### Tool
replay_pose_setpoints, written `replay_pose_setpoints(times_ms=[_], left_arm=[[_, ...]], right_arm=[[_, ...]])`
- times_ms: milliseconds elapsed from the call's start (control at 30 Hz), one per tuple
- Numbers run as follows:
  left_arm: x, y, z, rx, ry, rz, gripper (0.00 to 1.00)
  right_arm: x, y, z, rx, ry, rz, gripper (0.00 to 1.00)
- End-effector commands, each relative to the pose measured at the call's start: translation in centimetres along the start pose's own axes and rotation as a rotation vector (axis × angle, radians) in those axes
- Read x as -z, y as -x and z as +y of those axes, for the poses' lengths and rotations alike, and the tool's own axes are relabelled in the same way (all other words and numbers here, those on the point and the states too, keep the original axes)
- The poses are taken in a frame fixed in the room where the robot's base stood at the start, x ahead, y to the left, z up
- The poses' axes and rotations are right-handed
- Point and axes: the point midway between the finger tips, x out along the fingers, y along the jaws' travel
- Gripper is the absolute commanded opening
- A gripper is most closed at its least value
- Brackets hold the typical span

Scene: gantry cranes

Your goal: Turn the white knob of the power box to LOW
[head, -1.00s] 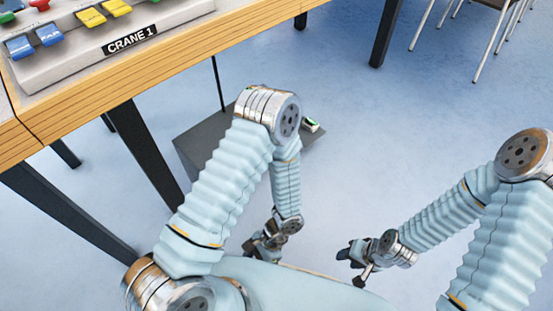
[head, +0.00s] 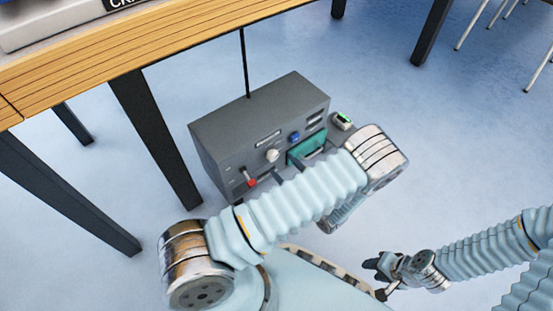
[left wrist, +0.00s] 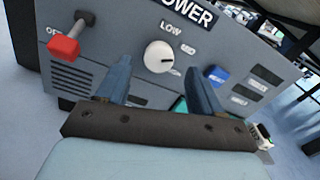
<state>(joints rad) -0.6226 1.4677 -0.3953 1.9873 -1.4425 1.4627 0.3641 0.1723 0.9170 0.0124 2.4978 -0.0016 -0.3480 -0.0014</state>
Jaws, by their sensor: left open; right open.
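The dark grey power box (head: 225,128) stands on the floor beside the table. Its white round knob (head: 272,156) is on the front panel; the left wrist view shows the knob (left wrist: 159,57) near the picture's middle. The LOW label (left wrist: 170,28) is just above it, with further labels to its right and below right. A short dark mark on the knob points roughly right, not at LOW. My left gripper (left wrist: 160,84) is open, its two blue-grey fingers apart in front of the panel, below the knob in the picture, not on it. My right gripper (head: 375,268) is open and empty, away from the box.
A red lever (left wrist: 64,48) is left of the knob and a blue button (left wrist: 215,75) right of it. A teal panel (head: 308,147) and a small green-lit device (head: 342,120) are further right. A wooden table (head: 150,52) with dark legs stands left.

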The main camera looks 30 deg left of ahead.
Motion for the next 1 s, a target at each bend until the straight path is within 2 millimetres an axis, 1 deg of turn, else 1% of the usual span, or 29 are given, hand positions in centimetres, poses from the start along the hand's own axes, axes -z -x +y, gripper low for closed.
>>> replay_pose_setpoints(times_ms=[33,100,233,367,600,667,900,967,1000], left_arm=[[0.0,-1.0,0.1,-0.004,0.0,-0.001,0.67],[0.1,-2.2,0.1,-0.004,-0.001,0.0,0.67],[0.0,-3.6,0.1,-0.002,-0.001,0.0,0.67],[0.0,-4.3,0.1,-0.002,-0.001,0.0,0.67],[0.0,-4.3,0.1,-0.001,-0.001,0.001,0.67],[0.0,-4.3,0.1,-0.002,-0.001,0.001,0.59],[0.0,-4.3,0.1,-0.002,-0.001,0.001,0.22],[0.0,-4.3,0.1,-0.002,-0.001,0.001,0.13],[0.0,-4.3,0.1,-0.002,-0.001,0.001,0.11]], right_arm=[[0.0,-0.2,0.1,0.0,0.0,0.0,0.43],[0.0,-0.2,0.1,0.0,0.0,0.001,0.43],[0.0,-0.3,0.1,0.0,0.0,0.001,0.43],[0.0,-0.4,0.1,0.0,0.0,0.001,0.43],[0.0,-0.4,0.1,0.0,0.0,0.001,0.43],[0.0,-0.3,0.1,0.0,0.0,0.001,0.43],[0.0,-0.3,0.1,0.0,0.0,0.001,0.43],[0.0,-0.4,0.1,0.0,0.0,0.001,0.43],[0.0,-0.4,0.1,0.0,0.0,0.001,0.43]])
